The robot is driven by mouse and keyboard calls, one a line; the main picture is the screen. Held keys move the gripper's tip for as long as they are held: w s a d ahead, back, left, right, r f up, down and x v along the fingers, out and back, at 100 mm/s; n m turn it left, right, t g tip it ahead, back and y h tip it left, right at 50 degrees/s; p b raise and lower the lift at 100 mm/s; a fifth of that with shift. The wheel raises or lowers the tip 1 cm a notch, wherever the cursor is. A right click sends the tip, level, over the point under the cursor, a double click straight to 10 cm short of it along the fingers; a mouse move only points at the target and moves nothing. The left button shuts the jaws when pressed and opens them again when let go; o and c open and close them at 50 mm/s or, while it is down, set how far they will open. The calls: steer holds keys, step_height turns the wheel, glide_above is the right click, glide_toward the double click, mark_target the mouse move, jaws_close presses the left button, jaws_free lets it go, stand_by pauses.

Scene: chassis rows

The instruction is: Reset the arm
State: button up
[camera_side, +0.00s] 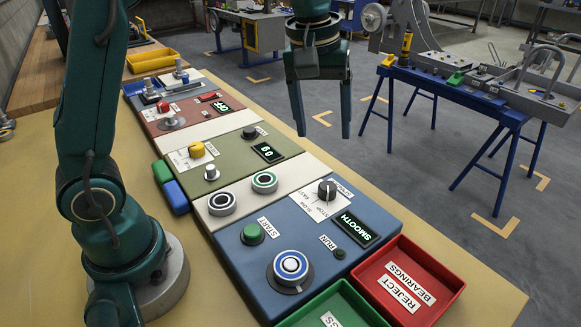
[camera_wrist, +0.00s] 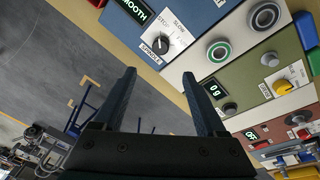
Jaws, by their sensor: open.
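My gripper (camera_side: 322,115) hangs fingers down past the right long edge of the panel row, over the grey floor in the side view. Its two fingers are apart with nothing between them. The wrist view shows the same open gripper (camera_wrist: 162,105) with the panels beyond and to the right. The blue panel (camera_side: 238,278) carries a green START button (camera_side: 253,234), a spindle dial (camera_side: 327,190), a lit SMOOTH display (camera_side: 357,227) and a ring-topped part (camera_side: 290,268). The dial also shows in the wrist view (camera_wrist: 161,43).
A red REJECT BEARINGS tray (camera_side: 445,283) and a green tray (camera_side: 365,305) stand at the near end. The olive panel (camera_side: 228,152) and reddish panel (camera_side: 190,122) lie farther back. A blue trestle bench (camera_side: 450,92) stands right, with open floor between.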

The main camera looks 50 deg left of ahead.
steer(key=s+r+m+t, duration=0.1)
steer(key=s+r+t, duration=0.1)
steer(key=s+r, duration=0.3)
steer(key=s+f+m+t, duration=0.1)
steer(key=s+f+m, duration=0.5)
steer(key=s, duration=0.5)
steer(key=shift+s+a+f+m+t, duration=0.25)
steer(key=shift+f+m+t, duration=0.05)
steer(key=shift+f, duration=0.1)
